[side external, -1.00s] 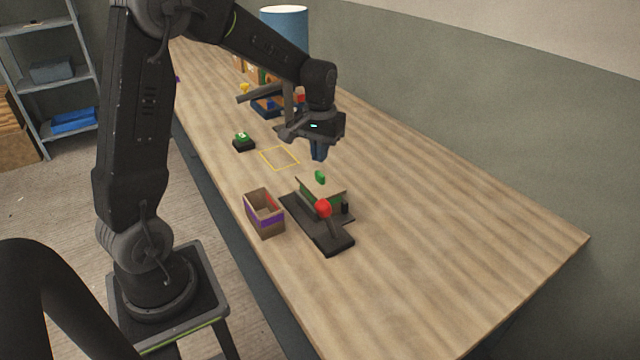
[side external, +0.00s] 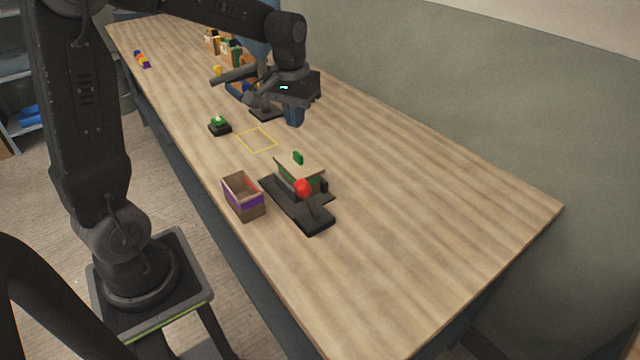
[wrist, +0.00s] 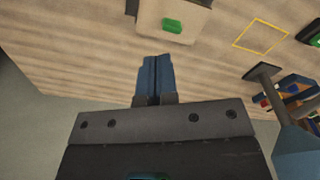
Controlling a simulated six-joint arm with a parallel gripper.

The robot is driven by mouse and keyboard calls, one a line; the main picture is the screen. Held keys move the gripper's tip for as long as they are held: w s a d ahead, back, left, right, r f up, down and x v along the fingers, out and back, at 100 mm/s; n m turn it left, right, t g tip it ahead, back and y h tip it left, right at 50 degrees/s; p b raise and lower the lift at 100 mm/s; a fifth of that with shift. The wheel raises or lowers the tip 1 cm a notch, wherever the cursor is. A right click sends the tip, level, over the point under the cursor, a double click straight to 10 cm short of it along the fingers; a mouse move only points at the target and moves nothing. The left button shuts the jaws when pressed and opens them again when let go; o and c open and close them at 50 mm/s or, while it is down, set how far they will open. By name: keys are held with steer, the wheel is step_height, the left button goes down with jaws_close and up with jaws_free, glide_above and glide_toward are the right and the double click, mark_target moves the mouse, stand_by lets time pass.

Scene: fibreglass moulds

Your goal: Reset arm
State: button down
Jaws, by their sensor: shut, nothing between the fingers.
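My gripper (side external: 294,122) is shut and empty, pointing down above the table, behind and above the mould station. Its two blue fingers (wrist: 154,78) are together in the wrist view. The station has a dark base (side external: 318,223), a beige lid panel (side external: 290,165) with a green handle (side external: 298,158), and a red knob (side external: 302,187) in front. The lid and green handle (wrist: 172,26) also show at the top of the wrist view, apart from the fingers. The inside of the station is hidden.
An open box (side external: 243,200) with a purple band stands left of the station. A green button (side external: 219,124) on a black base and a yellow square outline (side external: 257,140) lie farther back. Small items crowd the far end. The table's right side is clear.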

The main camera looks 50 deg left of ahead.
steer(key=s+d+r+m+t, duration=0.2)
steer(key=s+d, duration=0.4)
steer(key=s, duration=0.2)
steer(key=s+d+r+m+t, duration=0.3)
steer(key=s+d, duration=0.3)
steer(key=s, duration=0.3)
steer(key=shift+d, duration=0.2)
